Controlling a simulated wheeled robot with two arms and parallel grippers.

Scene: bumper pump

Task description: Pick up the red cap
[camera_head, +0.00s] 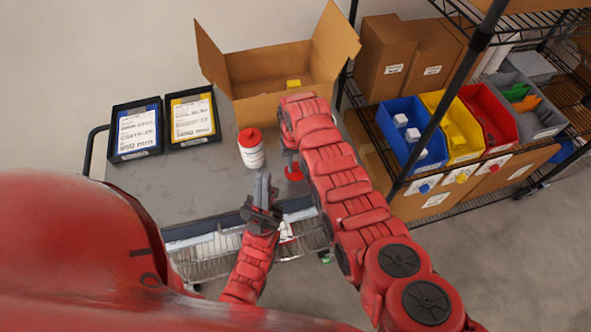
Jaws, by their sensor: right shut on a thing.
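A small red cap (294,173) shows just below the end of my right arm, over the grey table (197,190). My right gripper (291,162) is shut on it; the forearm hides much of that gripper. A white bottle (252,155) with a red top stands upright on the table, left of the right gripper. My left gripper (264,183) is in front of the bottle with its fingers pointing away from me. No object shows in it, and its finger gap is too small to judge.
An open cardboard box (247,79) with a yellow item (293,84) inside stands at the table's back. Two black trays with labels (137,130) (191,117) lie at the left. A shelf with blue, yellow and red bins (488,115) stands at the right.

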